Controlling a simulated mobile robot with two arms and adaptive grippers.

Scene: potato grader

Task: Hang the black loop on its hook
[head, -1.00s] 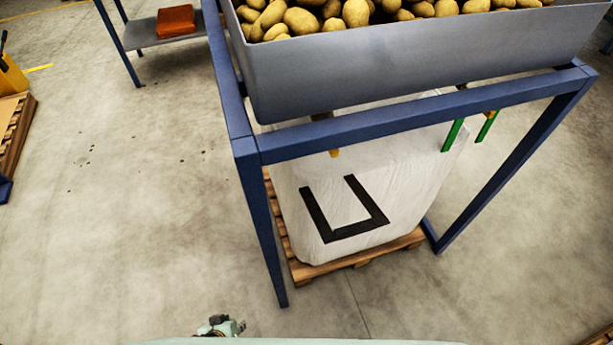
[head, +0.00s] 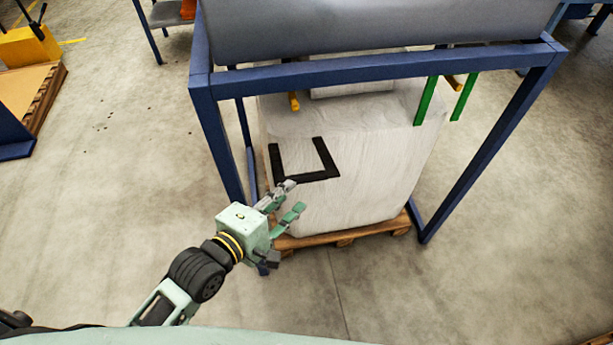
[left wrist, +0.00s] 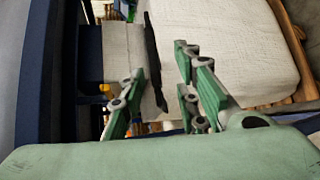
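The black loop (head: 326,158) lies as an angular U against the upper front of the white bulk bag (head: 370,170), open side up. A yellow hook (head: 294,101) sits above it under the blue frame, with nothing seen on it. My left gripper (head: 295,197) is just below and in front of the loop, fingers spread and empty. In the left wrist view the loop shows as a dark strip (left wrist: 152,50) between the open fingers; I cannot tell whether they touch it. My right gripper is out of view.
The blue frame (head: 370,72) carries a grey hopper (head: 380,25) above the bag. Its front leg (head: 222,150) stands left of the bag. The bag stands on a wooden pallet (head: 345,238).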

